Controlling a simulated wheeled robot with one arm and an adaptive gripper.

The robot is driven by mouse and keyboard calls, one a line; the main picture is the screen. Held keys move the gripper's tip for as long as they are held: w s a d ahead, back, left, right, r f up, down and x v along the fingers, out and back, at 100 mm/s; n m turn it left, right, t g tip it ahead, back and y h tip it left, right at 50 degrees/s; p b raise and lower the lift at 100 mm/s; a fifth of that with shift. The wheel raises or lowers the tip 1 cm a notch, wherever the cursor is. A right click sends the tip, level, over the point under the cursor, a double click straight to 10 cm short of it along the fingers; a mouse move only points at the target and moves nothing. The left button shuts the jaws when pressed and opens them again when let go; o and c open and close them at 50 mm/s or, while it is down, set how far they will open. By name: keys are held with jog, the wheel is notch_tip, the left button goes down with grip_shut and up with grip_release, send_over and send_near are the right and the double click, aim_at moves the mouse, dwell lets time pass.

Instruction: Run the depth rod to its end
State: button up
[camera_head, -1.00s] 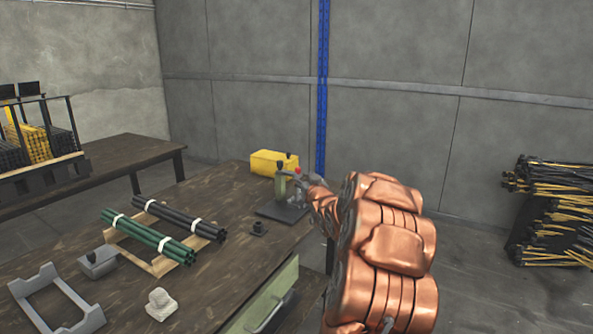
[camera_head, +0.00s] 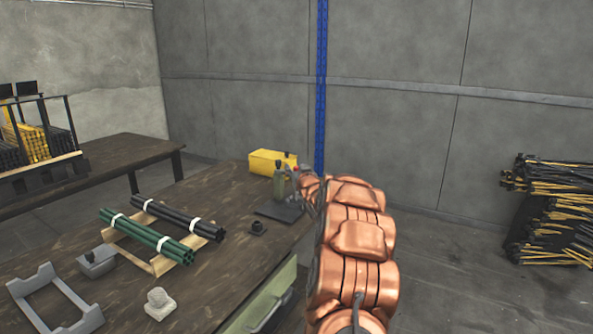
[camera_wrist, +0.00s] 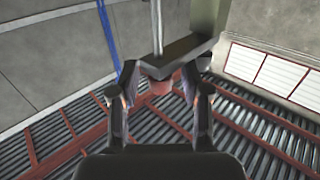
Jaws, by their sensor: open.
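The press (camera_head: 279,186) stands near the far right edge of the workbench, with an olive post on a dark base plate (camera_head: 274,211). In the wrist view its post (camera_wrist: 207,18) and a thick cross arm (camera_wrist: 180,56) come in from the top. A thin pale rod (camera_wrist: 157,28) meets that arm, and a red knob (camera_wrist: 162,86) sits at the arm's other side. I cannot tell for sure which part is the depth rod. My gripper (camera_wrist: 160,93) is open, its fingers on either side of the red knob with gaps visible. In the head view my arm partly hides the press.
A yellow box (camera_head: 272,162) stands behind the press. A small dark block (camera_head: 257,228) lies in front of it. Green rods (camera_head: 148,236) and black rods (camera_head: 178,217) lie bundled on a wooden rack to the left. A grey cradle (camera_head: 88,318) lies at the near left.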

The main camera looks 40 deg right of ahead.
jog(key=shift+c, duration=0.3)
grip_shut()
dwell(0.5)
